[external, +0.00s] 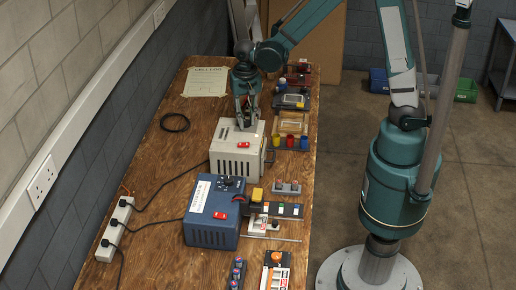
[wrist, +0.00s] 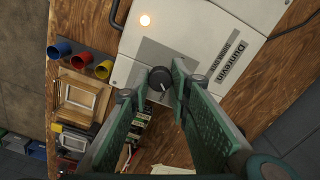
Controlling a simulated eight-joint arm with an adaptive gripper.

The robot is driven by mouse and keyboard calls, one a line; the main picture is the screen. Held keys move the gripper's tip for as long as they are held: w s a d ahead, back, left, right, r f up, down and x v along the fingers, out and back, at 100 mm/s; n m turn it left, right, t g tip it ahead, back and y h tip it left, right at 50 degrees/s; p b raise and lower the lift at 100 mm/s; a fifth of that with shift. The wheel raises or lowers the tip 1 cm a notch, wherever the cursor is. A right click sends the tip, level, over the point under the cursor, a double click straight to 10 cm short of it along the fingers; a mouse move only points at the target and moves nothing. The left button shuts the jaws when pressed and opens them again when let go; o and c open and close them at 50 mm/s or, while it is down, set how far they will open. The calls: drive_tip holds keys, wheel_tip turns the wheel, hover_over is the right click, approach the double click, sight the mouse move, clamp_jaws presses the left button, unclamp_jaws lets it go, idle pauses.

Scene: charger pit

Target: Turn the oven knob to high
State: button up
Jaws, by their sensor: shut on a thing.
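The oven is a cream box (external: 228,160) on the wooden bench in the external view. In the wrist view its top panel (wrist: 205,45) carries the printed name and a grey plate. The oven knob (wrist: 159,75) is round and black with a short white pointer line, which points toward the bottom of the wrist picture, slightly right. My gripper (wrist: 160,86) points down over the oven, with its two green fingers shut on the knob from either side. In the external view my gripper (external: 246,122) hides the knob.
A blue box (external: 212,228) with its own dial and red switch stands nearer the camera. Coloured cups (external: 290,142) and trays sit right of the oven. A power strip (external: 115,230) and cables lie left. The bench between strip and oven is mostly clear.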

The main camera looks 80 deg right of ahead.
sight(246, 122)
drive_tip(key=shift+m, duration=1.6)
drive_tip(key=o, duration=0.9)
drive_tip(key=shift+r, duration=0.2)
drive_tip(key=shift+r, duration=5.8)
drive_tip(key=shift+r, duration=0.1)
